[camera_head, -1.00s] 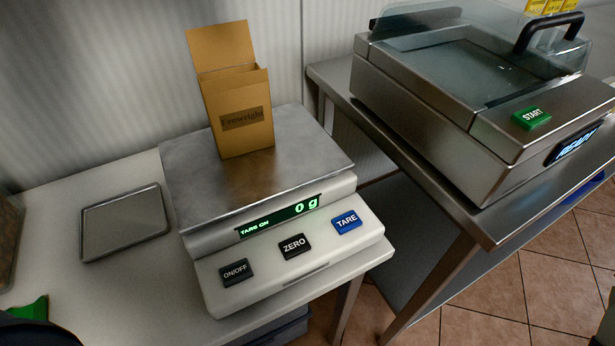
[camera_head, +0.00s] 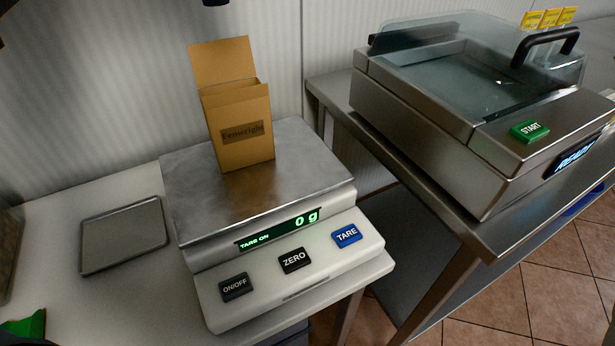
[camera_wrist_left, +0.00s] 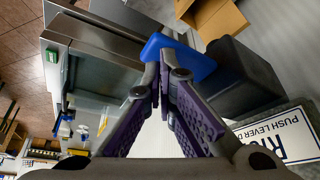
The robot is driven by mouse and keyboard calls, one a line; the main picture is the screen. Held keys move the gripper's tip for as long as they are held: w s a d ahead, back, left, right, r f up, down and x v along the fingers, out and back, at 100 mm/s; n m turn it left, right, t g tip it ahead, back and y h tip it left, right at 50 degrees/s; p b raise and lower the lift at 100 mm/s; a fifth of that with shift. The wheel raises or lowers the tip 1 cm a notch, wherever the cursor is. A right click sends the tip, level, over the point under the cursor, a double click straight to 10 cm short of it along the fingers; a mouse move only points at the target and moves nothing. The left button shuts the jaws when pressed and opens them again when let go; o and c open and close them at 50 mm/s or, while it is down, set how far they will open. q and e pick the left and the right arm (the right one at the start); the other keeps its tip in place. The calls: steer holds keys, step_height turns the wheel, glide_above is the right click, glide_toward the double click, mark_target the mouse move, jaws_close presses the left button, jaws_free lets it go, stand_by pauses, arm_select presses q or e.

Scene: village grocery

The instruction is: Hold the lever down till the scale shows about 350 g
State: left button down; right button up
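The scale (camera_head: 180,215) stands on the white counter and its display (camera_head: 278,230) reads 0 g with "TARE ON". An open brown carton (camera_head: 238,135) stands upright on its steel plate, its contents hidden; it also shows in the left wrist view (camera_wrist_left: 222,18). In that view, a blue part (camera_wrist_left: 190,58), apparently the lever, sits just beyond my left gripper (camera_wrist_left: 160,76). The gripper's purple-padded fingers come together at the tips with nothing visible between them. Contact with the blue part cannot be told. A sign beside it (camera_wrist_left: 275,135) reads "PUSH LEVER D…". My right gripper is out of view.
A black housing (camera_wrist_left: 238,78) is beside the blue part. A dark spout-like end (camera_head: 215,3) shows above the carton. A flat grey tray (camera_head: 124,235) lies left of the scale. A steel machine (camera_head: 430,125) with a clear lid stands on the right bench.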

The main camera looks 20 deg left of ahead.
arm_select(q)
steer(key=shift+f, duration=1.85)
steer(key=shift+r, duration=0.1)
stand_by(2.5)
step_height(320, 180, up, 7)
steer(key=shift+r, duration=0.2)
